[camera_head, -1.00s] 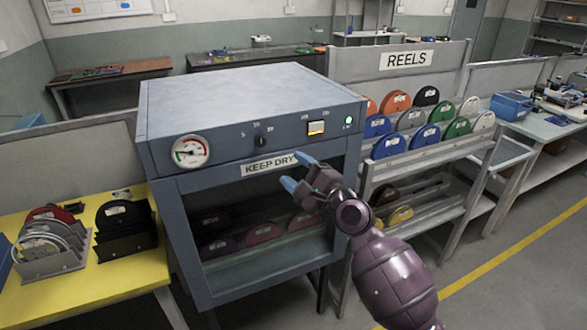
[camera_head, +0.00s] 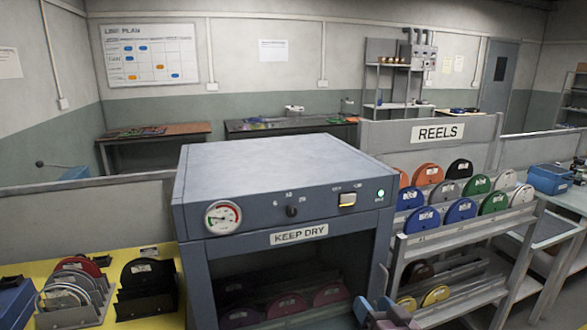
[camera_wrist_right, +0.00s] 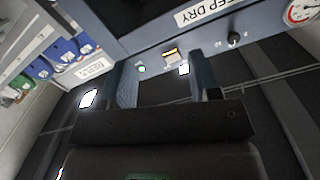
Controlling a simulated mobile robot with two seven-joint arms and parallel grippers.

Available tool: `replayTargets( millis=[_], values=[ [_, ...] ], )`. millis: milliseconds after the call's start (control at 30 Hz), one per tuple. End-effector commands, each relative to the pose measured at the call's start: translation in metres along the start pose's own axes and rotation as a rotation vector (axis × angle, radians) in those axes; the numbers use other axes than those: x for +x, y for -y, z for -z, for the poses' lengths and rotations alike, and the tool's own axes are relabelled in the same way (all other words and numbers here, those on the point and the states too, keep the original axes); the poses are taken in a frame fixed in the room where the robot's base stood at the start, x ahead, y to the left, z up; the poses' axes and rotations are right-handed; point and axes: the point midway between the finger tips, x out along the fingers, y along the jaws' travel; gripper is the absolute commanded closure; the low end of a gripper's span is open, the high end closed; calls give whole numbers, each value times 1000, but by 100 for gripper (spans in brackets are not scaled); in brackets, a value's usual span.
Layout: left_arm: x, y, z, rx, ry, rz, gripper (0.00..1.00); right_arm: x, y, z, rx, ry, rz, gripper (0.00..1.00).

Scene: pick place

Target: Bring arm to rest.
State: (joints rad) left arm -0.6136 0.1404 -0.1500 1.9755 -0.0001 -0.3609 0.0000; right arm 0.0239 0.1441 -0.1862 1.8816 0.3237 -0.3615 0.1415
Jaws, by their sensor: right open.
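My right gripper (camera_head: 374,310) shows at the bottom edge of the head view, with blue fingertips and a purple wrist. It is in front of the lower right corner of the grey drying cabinet (camera_head: 270,180). In the right wrist view the two fingers of the right gripper (camera_wrist_right: 166,84) stand apart with nothing between them. The cabinet's panel with the KEEP DRY label (camera_wrist_right: 205,12) shows beyond them. Most of my right arm is cut off below the head view. My left gripper is in neither view.
A reel rack (camera_head: 455,232) with several coloured reels stands right of the cabinet. A yellow table (camera_head: 90,262) with reels in holders is at the left. A blue box (camera_head: 549,179) sits on the right bench.

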Motion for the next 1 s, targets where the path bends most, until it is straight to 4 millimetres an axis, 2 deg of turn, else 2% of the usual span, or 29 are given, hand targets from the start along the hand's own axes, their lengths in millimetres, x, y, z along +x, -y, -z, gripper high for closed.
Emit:
replayTargets(
  millis=[33,200,300,500,600,700,800,1000],
  values=[
    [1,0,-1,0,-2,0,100,-19,-14,-21,-75,30,-47,43],
    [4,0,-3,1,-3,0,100,-80,-51,-76,-274,134,-169,43],
    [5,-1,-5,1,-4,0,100,-120,-68,-107,-330,205,-227,43],
    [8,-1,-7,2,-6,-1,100,-199,-89,-165,-336,347,-309,43],
    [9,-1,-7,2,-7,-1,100,-229,-93,-187,-318,405,-333,43],
    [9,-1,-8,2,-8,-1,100,-250,-95,-200,-306,442,-348,43],
    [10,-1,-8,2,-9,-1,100,-259,-95,-207,-300,460,-355,43],
    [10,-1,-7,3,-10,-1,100,-261,-96,-208,-298,464,-356,43]
  ],
)
